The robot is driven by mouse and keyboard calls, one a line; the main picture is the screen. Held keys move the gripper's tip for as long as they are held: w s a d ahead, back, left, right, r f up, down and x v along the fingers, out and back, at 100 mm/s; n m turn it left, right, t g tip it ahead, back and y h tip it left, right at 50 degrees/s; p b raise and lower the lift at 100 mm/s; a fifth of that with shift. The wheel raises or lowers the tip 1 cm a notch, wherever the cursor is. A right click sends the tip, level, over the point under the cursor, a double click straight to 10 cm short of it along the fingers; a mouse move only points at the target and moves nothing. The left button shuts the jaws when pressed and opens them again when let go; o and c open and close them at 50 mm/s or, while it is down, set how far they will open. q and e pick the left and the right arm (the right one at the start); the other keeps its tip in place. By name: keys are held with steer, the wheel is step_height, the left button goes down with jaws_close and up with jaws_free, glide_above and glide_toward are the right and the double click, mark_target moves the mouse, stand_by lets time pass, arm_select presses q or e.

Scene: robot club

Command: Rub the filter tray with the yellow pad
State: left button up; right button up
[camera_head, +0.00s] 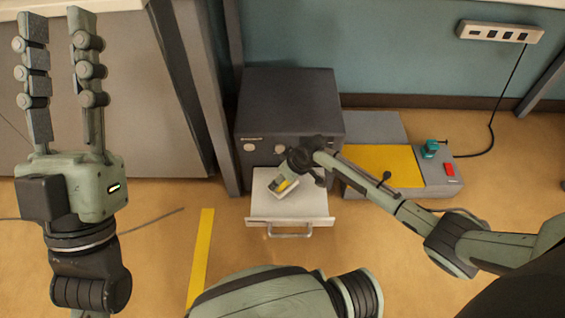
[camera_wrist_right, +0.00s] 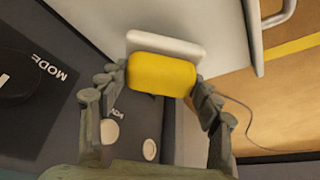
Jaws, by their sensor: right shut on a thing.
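The filter tray (camera_head: 312,205) is a pale pull-out drawer with a bar handle, sticking out of the front of a dark box. The yellow pad (camera_wrist_right: 162,75) has a white layer along its far side. My right gripper (camera_head: 284,183) is shut on the pad, one finger on each side in the right wrist view. It holds the pad over the tray, at or close to its surface; I cannot tell whether they touch. My left gripper (camera_head: 57,20) is open and empty at the upper left, away from the tray, fingers pointing up the picture.
The dark box (camera_head: 290,95) with round knobs stands behind the tray. To its right is a grey unit with a yellow top (camera_head: 375,165), a teal part (camera_head: 430,148) and a red button (camera_head: 449,169). A power strip (camera_head: 500,32) hangs on the wall. A yellow stripe (camera_head: 201,255) marks the floor.

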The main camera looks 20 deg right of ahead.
steer(key=shift+r+p, duration=0.5)
steer(key=shift+r, duration=0.15)
steer(key=shift+r+p, duration=0.5)
steer(key=shift+p, duration=0.05)
steer(key=shift+r+p, duration=0.55)
steer(key=shift+p, duration=0.05)
arm_select(q)
steer(key=w+d+f+g+y, duration=0.2)
steer(key=w+f+g, duration=0.2)
steer(key=f+g, duration=0.35)
arm_select(e)
steer(key=shift+r, duration=0.15)
steer(key=shift+r+p, duration=0.35)
steer(key=shift+p, duration=0.2)
steer(key=shift+r+p, duration=0.25)
steer(key=shift+p, duration=0.05)
steer(key=shift+r+p, duration=0.35)
arm_select(q)
steer(key=a+f+g+y, duration=0.4)
steer(key=a+f+g, duration=0.1)
steer(key=f, duration=0.8)
steer(key=shift+a, duration=0.6)
arm_select(e)
steer(key=shift+r, duration=0.2)
arm_select(q)
steer(key=shift+w, duration=0.1)
